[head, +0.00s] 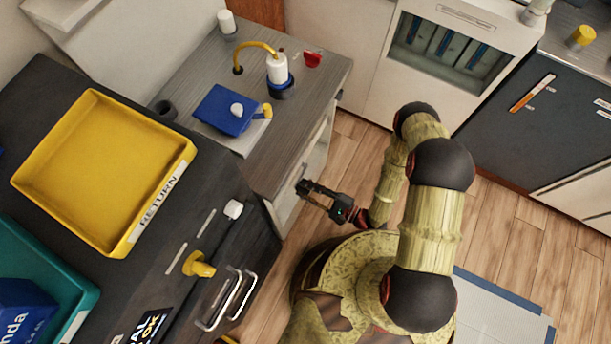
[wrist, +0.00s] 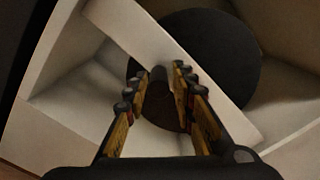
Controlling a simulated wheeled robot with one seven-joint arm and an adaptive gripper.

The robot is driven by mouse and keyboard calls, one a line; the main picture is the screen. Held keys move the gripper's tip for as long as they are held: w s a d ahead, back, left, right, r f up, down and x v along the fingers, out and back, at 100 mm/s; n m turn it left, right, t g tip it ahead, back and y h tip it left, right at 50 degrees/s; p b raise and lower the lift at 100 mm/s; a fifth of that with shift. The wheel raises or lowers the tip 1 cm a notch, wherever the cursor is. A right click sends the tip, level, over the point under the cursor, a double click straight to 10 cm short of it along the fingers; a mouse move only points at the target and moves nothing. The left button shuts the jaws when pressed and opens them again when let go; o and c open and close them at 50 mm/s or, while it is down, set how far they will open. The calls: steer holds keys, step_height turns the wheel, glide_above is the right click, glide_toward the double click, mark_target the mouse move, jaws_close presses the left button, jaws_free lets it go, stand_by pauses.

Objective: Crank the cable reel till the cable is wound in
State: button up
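In the wrist view a dark round disc (wrist: 225,55), which looks like the reel, sits inside a white open compartment. A pale flat bar (wrist: 135,32) crosses in front of it diagonally. A short dark handle (wrist: 158,88) stands up between the fingers of my gripper (wrist: 161,74). The fingers are apart, one on each side of the handle; I cannot tell whether they touch it. In the head view my gripper (head: 304,190) is at the open front of the cabinet (head: 289,203) under the grey counter. The reel and cable are not visible there.
The grey counter (head: 195,75) above carries a blue block (head: 224,109) and a white-and-blue bottle-like item (head: 279,72). A dark cabinet with metal handles (head: 228,300) and a yellow tray (head: 188,158) stands at left. White compartment walls (wrist: 50,70) surround the gripper. Wooden floor (head: 505,220) is clear at right.

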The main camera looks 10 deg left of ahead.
steer(key=shift+o, duration=0.8)
steer(key=v, duration=1.2)
stand_by(0.4)
